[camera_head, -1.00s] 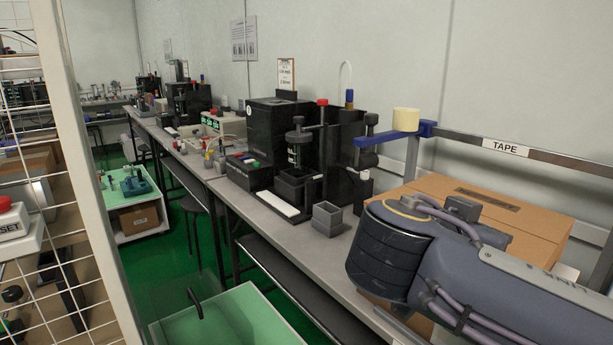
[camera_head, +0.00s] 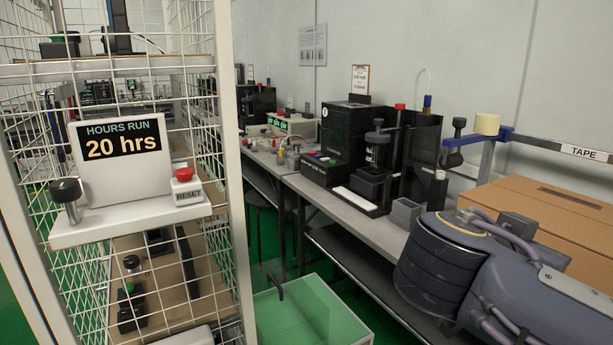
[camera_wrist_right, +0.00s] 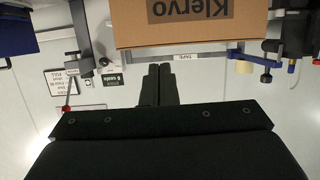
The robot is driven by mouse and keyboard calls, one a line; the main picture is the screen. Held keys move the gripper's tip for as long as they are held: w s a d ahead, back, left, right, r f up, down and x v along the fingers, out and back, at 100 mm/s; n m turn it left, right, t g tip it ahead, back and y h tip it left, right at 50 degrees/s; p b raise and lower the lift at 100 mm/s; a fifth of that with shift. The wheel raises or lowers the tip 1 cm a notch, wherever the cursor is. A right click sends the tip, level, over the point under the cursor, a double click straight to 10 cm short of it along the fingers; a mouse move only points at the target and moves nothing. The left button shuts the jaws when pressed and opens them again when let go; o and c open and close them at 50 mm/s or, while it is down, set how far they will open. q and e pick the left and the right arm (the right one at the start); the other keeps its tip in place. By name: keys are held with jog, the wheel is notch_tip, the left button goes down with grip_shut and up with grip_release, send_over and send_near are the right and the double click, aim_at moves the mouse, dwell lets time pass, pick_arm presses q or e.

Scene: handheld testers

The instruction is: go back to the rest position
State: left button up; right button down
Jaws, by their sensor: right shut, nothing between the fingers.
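My right gripper (camera_wrist_right: 159,84) shows in the right wrist view with its two dark fingers together and nothing between them. The picture there looks upside down. The fingers point toward a cardboard box (camera_wrist_right: 190,22) and the wall, and do not appear to touch either. In the head view my right arm comes in at the lower right, in front of the bench, and its gripper is outside the picture. My left arm and gripper are not in view.
A wire-mesh rack (camera_head: 232,200) with an hours-run sign (camera_head: 122,140) and a reset button (camera_head: 185,175) stands on the left. The bench (camera_head: 325,192) carries a black tester (camera_head: 345,140), a small grey bin (camera_head: 405,212) and a cardboard box (camera_head: 550,215). A green-topped cart (camera_head: 310,315) stands below.

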jog(key=s+f+n+g+y, duration=0.1)
jog(key=s+f+n+y, duration=0.25)
jog(key=f, duration=0.55)
jog(key=s+f+n+g+y, duration=0.2)
jog(key=s+f+n+y, duration=0.15)
jog(key=f, duration=0.55)
jog(key=s+a+f+n+t+y, duration=0.2)
jog(key=s+a+f+n+y, duration=0.25)
jog(key=a+f+y, duration=0.5)
pick_arm(q)
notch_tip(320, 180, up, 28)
jog(key=p, duration=2.8)
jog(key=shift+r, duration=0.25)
pick_arm(e)
notch_tip(320, 180, up, 28)
jog(key=shift+s+m, duration=0.25)
jog(key=shift+m, duration=0.1)
